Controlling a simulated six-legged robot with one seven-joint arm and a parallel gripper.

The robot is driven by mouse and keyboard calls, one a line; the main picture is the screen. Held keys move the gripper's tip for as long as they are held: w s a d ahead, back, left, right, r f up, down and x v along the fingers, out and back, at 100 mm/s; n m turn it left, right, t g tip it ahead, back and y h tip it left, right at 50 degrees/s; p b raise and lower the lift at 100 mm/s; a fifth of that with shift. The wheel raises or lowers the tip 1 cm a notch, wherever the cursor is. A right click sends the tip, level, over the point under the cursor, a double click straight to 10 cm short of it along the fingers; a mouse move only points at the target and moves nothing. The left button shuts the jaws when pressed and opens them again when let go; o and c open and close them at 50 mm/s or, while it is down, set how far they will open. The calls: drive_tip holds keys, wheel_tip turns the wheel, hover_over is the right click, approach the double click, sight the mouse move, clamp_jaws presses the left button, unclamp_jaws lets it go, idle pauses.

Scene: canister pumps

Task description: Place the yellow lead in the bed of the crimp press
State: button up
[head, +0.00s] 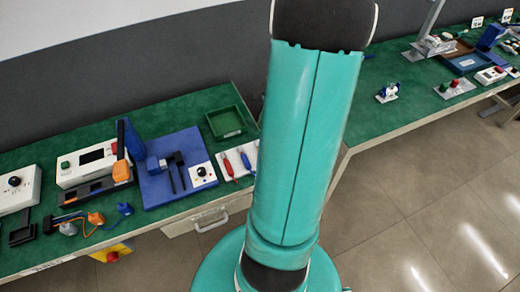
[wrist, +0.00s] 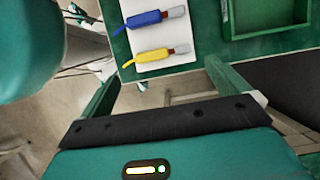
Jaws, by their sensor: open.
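A blue lead (wrist: 155,17) lies beside the yellow one, and a red lead (head: 228,167) shows in the head view. A green tray (head: 226,122) stands behind the pad. White control boxes (head: 88,162) and orange-ended cables (head: 95,219) crowd the left bench.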

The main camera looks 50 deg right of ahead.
drive_tip(key=x, duration=0.6)
drive_tip(key=shift+w+d+f, duration=0.15)
drive_tip(key=shift+w+f, duration=0.05)
drive_tip(key=shift+f, duration=0.05)
drive_tip(key=c, duration=0.9)
drive_tip(key=shift+r, duration=0.15)
drive_tip(key=shift+r, duration=0.15)
wheel_tip(320, 180, up, 3)
drive_tip(key=shift+s, duration=0.1)
drive_tip(key=shift+s+a+r, duration=1.5)
drive_tip(key=shift+a+r, duration=0.05)
drive_tip(key=shift+a, duration=0.2)
drive_tip(key=shift+s+a+r, duration=1.5)
drive_tip(key=shift+a+r, duration=0.05)
drive_tip(key=shift+a, duration=0.2)
drive_tip(key=shift+s+a+r, duration=1.5)
drive_tip(key=shift+a+r, duration=0.1)
drive_tip(key=shift+a, duration=0.2)
